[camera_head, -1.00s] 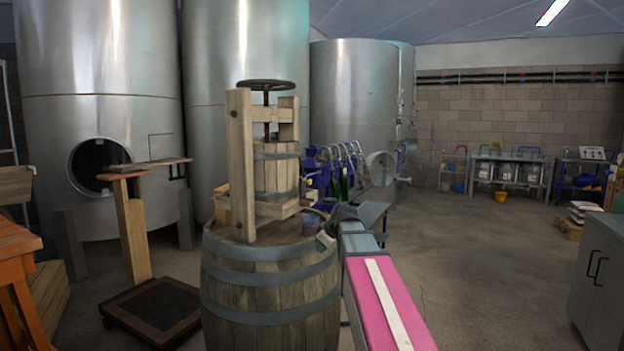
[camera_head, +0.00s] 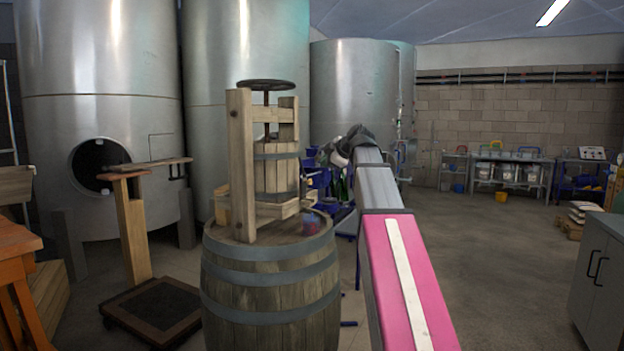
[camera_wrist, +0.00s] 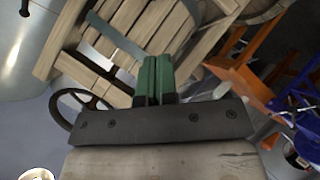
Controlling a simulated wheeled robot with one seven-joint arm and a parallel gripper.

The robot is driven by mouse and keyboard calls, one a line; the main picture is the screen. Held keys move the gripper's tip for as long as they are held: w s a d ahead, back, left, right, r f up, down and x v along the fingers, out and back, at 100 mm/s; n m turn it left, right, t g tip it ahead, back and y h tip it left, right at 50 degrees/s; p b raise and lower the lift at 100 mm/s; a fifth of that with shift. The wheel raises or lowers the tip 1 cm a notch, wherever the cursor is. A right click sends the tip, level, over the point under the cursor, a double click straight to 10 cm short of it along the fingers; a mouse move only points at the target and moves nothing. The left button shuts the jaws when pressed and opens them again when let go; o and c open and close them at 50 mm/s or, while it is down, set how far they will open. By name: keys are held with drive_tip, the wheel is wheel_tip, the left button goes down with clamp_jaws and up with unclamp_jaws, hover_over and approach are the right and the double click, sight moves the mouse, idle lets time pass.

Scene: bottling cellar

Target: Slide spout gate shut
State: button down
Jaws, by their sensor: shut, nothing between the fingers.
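The wooden press (camera_head: 242,165) stands on a barrel (camera_head: 270,277), with a slatted basket (camera_head: 277,172) and a shallow wooden tray (camera_head: 300,207) below it. I cannot make out the spout gate for sure in either view. In the wrist view my gripper (camera_wrist: 155,60) has its two green fingers together, with nothing between them. Behind the fingertips are the pale slats (camera_wrist: 135,30) and a dark metal band of the press, seen tilted. In the head view the end of my arm is raised just right of the basket; the fingers cannot be made out there.
The press handwheel (camera_wrist: 62,105) shows at the left of the wrist view. A wooden stand (camera_head: 135,230) is left of the barrel. Open floor (camera_head: 490,260) lies to the right.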

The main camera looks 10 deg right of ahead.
drive_tip(key=shift+r, duration=0.25)
approach(305, 182)
drive_tip(key=w+a, duration=0.1)
drive_tip(key=w+a+f, duration=0.1)
drive_tip(key=shift+w+a+f, duration=0.1)
drive_tip(key=shift+w+a, duration=0.3)
drive_tip(key=shift+w+d+f, duration=0.2)
drive_tip(key=shift+w+f, duration=0.3)
drive_tip(key=shift+f, duration=0.05)
drive_tip(key=shift+f, duration=0.15)
